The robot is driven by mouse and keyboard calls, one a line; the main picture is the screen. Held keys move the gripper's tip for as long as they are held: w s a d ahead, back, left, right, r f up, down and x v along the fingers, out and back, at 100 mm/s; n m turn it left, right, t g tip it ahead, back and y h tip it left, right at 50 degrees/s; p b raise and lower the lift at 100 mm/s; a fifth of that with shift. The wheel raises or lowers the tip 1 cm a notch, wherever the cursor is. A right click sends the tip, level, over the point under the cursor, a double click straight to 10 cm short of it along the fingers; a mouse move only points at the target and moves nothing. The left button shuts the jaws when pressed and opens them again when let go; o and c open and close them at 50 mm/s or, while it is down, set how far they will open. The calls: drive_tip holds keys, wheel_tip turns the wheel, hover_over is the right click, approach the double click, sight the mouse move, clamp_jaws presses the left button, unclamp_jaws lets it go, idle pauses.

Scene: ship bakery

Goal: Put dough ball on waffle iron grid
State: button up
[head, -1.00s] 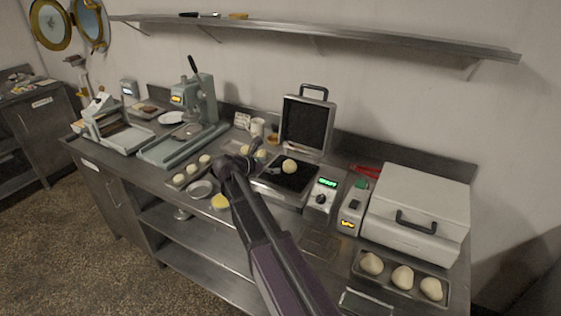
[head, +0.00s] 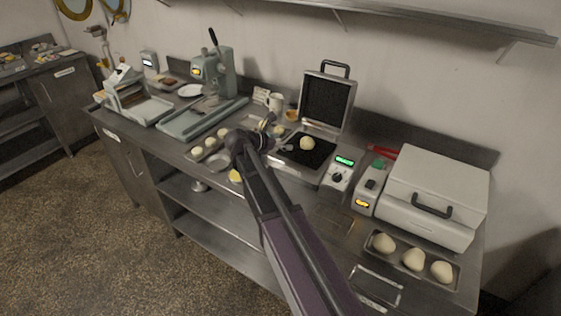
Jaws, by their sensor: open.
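The open waffle iron (head: 325,106) stands on the counter with its lid raised at the back. A pale dough ball (head: 307,143) rests on its dark lower grid (head: 294,152). My gripper (head: 268,123) is open, just left of the grid, apart from that ball. My wrist hides part of the counter and the left edge of the iron. Another pale ball (head: 279,130) shows just behind the gripper. A tray (head: 191,156) with small dough balls lies left of my wrist.
A closed white appliance (head: 437,184) and control boxes (head: 340,174) stand right of the iron. A tray (head: 374,253) of three larger dough balls lies at the front right. A press (head: 212,75) stands at the left. A wall shelf (head: 420,18) hangs above.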

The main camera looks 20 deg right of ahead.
drive_tip(key=s+a+f+m+y, duration=0.1)
drive_tip(key=s+f+m+y, duration=0.1)
drive_tip(key=s+m, duration=0.1)
drive_tip(key=s+a+f+m+g+y, duration=0.1)
drive_tip(key=s+f+m+y, duration=0.1)
drive_tip(key=s+f+m, duration=0.1)
drive_tip(key=s+a+f+m+g+y, duration=0.1)
drive_tip(key=s+f+m+y, duration=0.1)
drive_tip(key=s, duration=0.4)
drive_tip(key=shift+a+f+m, duration=0.2)
drive_tip(key=shift+f+m, duration=0.3)
drive_tip(key=shift+m, duration=0.7)
drive_tip(key=s+a+m+y, duration=0.1)
drive_tip(key=s+a+f+m+y, duration=0.1)
drive_tip(key=s+m, duration=0.1)
drive_tip(key=s+a+f+m+g+y, duration=0.1)
drive_tip(key=s+m, duration=0.1)
drive_tip(key=shift+s+a+f, duration=0.2)
drive_tip(key=shift+s+a, duration=0.05)
drive_tip(key=s+a+f+m+y, duration=0.1)
drive_tip(key=s+a+m+y, duration=0.2)
drive_tip(key=s+a+m, duration=0.2)
drive_tip(key=shift+s+m+g+y, duration=0.2)
drive_tip(key=shift+m+g+y, duration=0.1)
drive_tip(key=shift+y, duration=0.1)
